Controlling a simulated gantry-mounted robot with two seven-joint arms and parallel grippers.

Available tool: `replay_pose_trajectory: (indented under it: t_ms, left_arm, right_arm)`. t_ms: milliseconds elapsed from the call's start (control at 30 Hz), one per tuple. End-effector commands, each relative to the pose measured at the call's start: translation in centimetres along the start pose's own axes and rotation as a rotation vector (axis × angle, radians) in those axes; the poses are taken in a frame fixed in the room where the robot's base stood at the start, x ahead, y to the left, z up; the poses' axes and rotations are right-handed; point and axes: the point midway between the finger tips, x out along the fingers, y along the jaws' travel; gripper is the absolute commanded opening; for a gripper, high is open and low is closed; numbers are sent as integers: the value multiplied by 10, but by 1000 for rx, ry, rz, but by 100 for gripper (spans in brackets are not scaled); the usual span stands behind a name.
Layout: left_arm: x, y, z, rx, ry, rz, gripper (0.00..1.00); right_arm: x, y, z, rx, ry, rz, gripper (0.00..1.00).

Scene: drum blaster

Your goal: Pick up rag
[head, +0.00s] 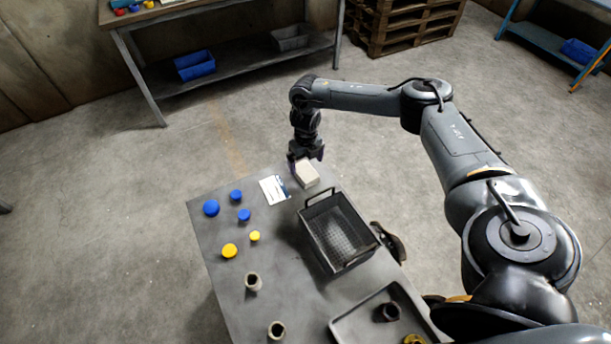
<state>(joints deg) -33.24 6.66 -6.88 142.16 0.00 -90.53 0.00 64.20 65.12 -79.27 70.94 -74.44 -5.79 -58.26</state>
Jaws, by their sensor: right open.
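The rag appears to be the small folded off-white block (307,174) at the far end of the grey table (225,275). It lies between a white printed card and a black wire basket. My right gripper (304,160) points down just above and behind the rag's far edge. It is open, and its fingers partly cover that edge. Whether a finger touches the rag is too small to tell. My left gripper does not show.
The black wire basket (338,232) stands close in front of the rag. The white card (274,190) lies to its left. Blue caps (211,208), yellow caps (229,251) and hollow cylinders (253,281) stand on the left. A grey tray (345,325) sits at the near right.

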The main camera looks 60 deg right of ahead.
Motion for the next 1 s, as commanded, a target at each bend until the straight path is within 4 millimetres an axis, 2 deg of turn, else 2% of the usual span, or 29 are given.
replay_pose_trajectory:
  t_ms: [267,600,867,900,1000]
  left_arm:
    - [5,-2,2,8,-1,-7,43]
    - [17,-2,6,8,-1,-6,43]
    - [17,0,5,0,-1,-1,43]
    - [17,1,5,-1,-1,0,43]
    - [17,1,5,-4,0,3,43]
  right_arm:
    - [14,0,-1,0,0,-1,100]
    - [54,0,-4,0,1,0,100]
    - [57,0,-4,1,0,0,100]
    - [57,0,-4,1,0,0,98]
    - [57,0,-4,0,0,0,83]
